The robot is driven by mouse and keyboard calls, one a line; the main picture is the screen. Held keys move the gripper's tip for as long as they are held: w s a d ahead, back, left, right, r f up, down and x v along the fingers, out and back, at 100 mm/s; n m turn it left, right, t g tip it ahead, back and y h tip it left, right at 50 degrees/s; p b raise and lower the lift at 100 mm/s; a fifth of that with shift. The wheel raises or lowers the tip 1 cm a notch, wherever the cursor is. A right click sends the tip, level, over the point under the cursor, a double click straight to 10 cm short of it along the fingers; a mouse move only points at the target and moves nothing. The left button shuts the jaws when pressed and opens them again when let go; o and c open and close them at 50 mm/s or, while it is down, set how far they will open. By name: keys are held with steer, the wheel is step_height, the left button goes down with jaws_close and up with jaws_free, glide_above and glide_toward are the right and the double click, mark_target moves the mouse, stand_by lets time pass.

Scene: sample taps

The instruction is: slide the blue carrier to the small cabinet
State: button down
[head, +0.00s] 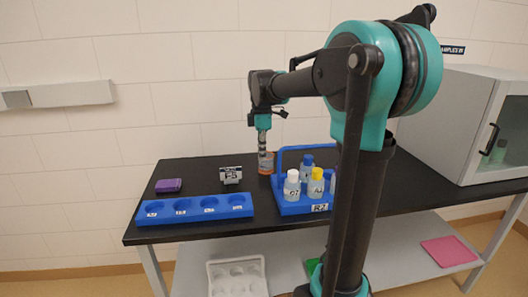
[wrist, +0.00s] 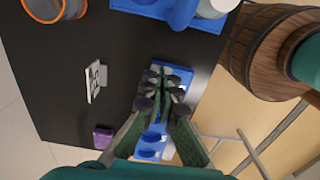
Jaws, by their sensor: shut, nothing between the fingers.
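The blue carrier (head: 291,209) stands upright on the black table, with a raised handle, an R2 label and several capped bottles. Its right end is hidden behind my arm. Part of it shows at the top of the wrist view (wrist: 147,8). The small grey cabinet (head: 440,120) stands at the table's right end, its glazed front facing right. My gripper (head: 263,152) points down left of the carrier, apart from it. Its fingers are together and empty in the wrist view (wrist: 160,88), above the blue rack.
A blue rack with round wells (head: 195,209) lies at the table's front left. A purple block (head: 168,185), a P5 sign (head: 231,175) and an orange-rimmed cup (head: 267,168) stand behind. A white tray (head: 238,278) and pink mat (head: 449,251) lie on the lower shelf.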

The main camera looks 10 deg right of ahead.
steer(key=d+f, duration=0.4)
steer(key=f, duration=0.2)
steer(key=shift+f, duration=0.35)
steer(key=d, duration=4.4)
steer(key=shift+d, duration=0.25)
